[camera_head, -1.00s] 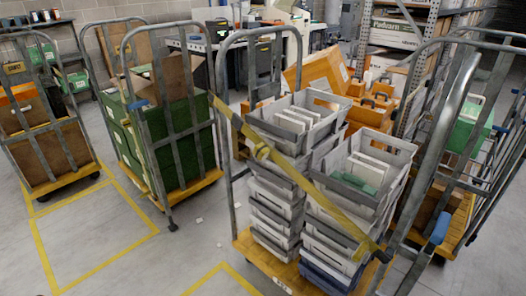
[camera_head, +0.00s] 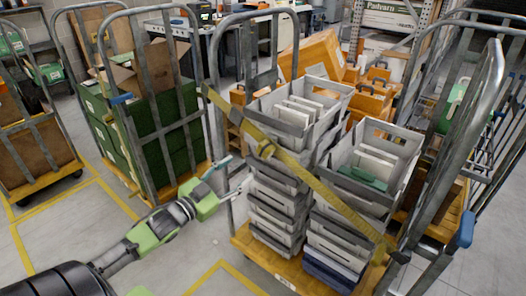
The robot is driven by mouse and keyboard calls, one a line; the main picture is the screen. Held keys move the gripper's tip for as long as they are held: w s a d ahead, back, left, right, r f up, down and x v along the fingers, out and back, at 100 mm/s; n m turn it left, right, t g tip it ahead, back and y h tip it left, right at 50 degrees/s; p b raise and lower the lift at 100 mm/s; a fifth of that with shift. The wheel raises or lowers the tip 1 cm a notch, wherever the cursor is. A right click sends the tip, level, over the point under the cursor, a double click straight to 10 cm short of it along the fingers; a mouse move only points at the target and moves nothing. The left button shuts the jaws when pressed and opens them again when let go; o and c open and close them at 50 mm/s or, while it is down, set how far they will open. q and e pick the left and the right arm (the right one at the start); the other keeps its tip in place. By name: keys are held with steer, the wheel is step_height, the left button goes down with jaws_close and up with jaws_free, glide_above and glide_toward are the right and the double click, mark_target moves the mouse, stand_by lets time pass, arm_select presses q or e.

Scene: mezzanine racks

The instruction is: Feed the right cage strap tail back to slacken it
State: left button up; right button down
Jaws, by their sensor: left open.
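The right roll cage has a grey tube frame and a yellow base (camera_head: 262,262), and holds stacks of grey crates (camera_head: 278,200). A yellow strap (camera_head: 325,192) runs diagonally across its open front, from the left post down to the lower right post. A separate loose strap tail cannot be made out. My left gripper (camera_head: 236,174), green and grey, is open and empty beside the cage's left post, below and left of the buckle, seemingly apart from the strap. My right gripper is not in view.
A second cage with green crates (camera_head: 179,125) and an open cardboard box (camera_head: 150,68) stands left of the gripper. Another cage (camera_head: 42,163) is at the far left. Orange cases (camera_head: 368,97) stand behind. Floor with yellow lines is clear in front.

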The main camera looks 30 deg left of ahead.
mark_target(261, 153)
arm_select(q)
steer(key=w, duration=0.3)
steer(key=w+p, duration=0.1)
steer(key=w, duration=0.7)
steer(key=shift+w+d+p, duration=0.1)
steer(key=shift+d+p, duration=0.2)
steer(key=shift+d, duration=0.1)
steer(key=shift+w+f, duration=0.1)
steer(key=shift+w, duration=0.65)
